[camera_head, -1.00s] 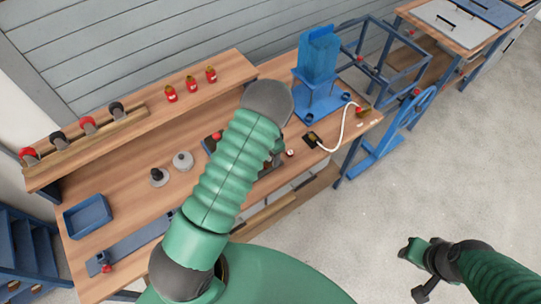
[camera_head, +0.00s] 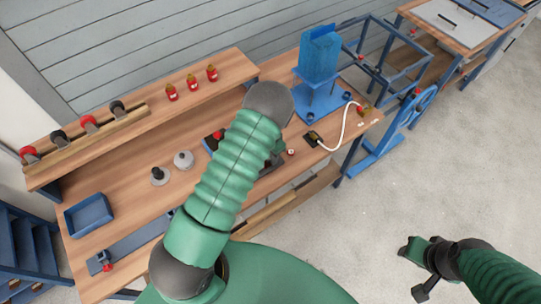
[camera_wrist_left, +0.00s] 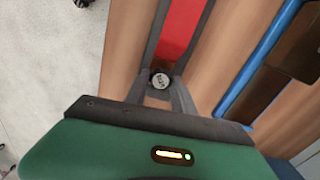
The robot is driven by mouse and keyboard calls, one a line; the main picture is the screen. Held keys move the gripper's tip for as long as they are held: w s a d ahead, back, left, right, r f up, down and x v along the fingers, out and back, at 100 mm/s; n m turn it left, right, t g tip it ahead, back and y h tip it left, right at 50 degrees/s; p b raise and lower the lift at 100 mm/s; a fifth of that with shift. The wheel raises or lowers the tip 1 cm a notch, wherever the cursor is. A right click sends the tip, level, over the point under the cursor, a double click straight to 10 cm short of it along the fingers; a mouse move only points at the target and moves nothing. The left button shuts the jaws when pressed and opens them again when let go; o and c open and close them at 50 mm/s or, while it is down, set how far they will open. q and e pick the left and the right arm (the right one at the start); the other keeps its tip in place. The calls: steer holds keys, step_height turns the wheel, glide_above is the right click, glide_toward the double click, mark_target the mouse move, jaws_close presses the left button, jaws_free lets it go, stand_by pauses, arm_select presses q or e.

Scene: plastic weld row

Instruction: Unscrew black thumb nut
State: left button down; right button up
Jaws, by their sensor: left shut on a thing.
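The black thumb nut (camera_wrist_left: 160,81) shows in the left wrist view as a small round dark piece with a grey end face. It sits at the near end of a dark fixture with a red strip (camera_wrist_left: 180,30). My left gripper (camera_wrist_left: 161,88) is shut on the nut, with a finger on each side. In the head view my left arm covers most of the fixture and the nut, and the left gripper (camera_head: 273,160) is mostly hidden behind it. My right gripper (camera_head: 412,255) is over the floor at lower right, away from the bench; its jaws are unclear.
The wooden bench (camera_head: 125,190) holds a blue tray (camera_head: 76,227), two round-based knobs and a blue press (camera_head: 318,105) with a white cable. Red bottles and several knobs stand on the back shelf (camera_head: 145,95). Open floor (camera_head: 400,190) lies at right.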

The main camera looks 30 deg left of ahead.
arm_select(q)
steer(key=n, duration=0.4)
steer(key=shift+n, duration=0.3)
steer(key=n, duration=0.4)
steer(key=shift+n+p, duration=0.3)
steer(key=shift+n, duration=0.1)
steer(key=n, duration=0.4)
steer(key=shift+s+n, duration=0.1)
steer(key=shift+n, duration=0.3)
steer(key=n, duration=0.4)
steer(key=shift+p, duration=0.35)
steer(key=c, duration=1.1)
jaws_free()
